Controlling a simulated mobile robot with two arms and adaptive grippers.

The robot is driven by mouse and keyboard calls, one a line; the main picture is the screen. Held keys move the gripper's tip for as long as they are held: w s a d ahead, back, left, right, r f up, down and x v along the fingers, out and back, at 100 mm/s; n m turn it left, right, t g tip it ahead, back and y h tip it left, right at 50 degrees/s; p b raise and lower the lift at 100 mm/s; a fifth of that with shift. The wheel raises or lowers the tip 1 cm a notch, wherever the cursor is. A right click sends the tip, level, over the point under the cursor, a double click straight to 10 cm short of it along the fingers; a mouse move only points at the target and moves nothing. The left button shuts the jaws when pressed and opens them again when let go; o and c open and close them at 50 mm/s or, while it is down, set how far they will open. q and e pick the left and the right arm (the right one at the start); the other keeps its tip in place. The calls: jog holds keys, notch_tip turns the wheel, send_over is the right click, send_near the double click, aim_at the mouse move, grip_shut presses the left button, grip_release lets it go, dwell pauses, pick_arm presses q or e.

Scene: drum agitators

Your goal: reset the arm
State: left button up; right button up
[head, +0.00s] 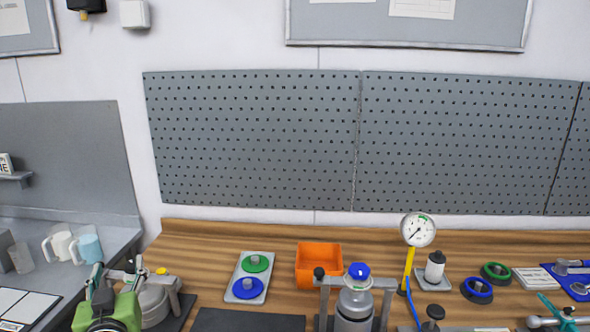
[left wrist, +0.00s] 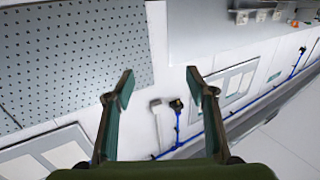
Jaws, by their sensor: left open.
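My left gripper (head: 117,271) is at the bottom left of the head view, with its green body low in the picture and its fingers pointing up. In the left wrist view its two fingers (left wrist: 158,82) stand wide apart with nothing between them. In the head view it is just left of a silver drum (head: 153,303) in a grey frame, apart from or in front of it; I cannot tell which.
Mugs (head: 88,246) stand on the left counter. A pegboard (head: 250,140) is behind.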

pick_arm(q)
jog(key=s+d+f+m+g+h, duration=0.25)
jog(key=s+d+f, duration=0.2)
jog(key=f, duration=0.35)
jog(key=s+d+f+m+g+h, duration=0.1)
jog(key=s+d+f+g+h, duration=0.2)
jog(key=s+f, duration=0.45)
jog(key=s+d+f+m+g+h, duration=0.1)
jog(key=s+d+f+g, duration=0.2)
jog(key=s+f, duration=0.3)
jog(key=s+d+f+m+g, duration=0.1)
jog(key=s+d+f+g, duration=0.2)
jog(key=s, duration=0.6)
jog(key=s+d+f+m+g+h, duration=0.1)
jog(key=s+d+f+g, duration=0.1)
jog(key=s+d+f, duration=0.4)
notch_tip(320, 180, down, 28)
jog(key=s+a+b, duration=0.2)
jog(key=s, duration=0.1)
jog(key=s+a+f+g+b, duration=0.1)
jog(key=s+a+f+g, duration=0.1)
jog(key=s+f, duration=1.4)
jog(key=shift+s+a+f+b, duration=0.2)
jog(key=shift+a+f+b, duration=0.15)
jog(key=shift+a, duration=0.3)
pick_arm(e)
jog(key=f, duration=0.2)
jog(key=a+f, duration=0.1)
jog(key=shift+w+f, duration=0.35)
jog(key=shift+w, duration=0.05)
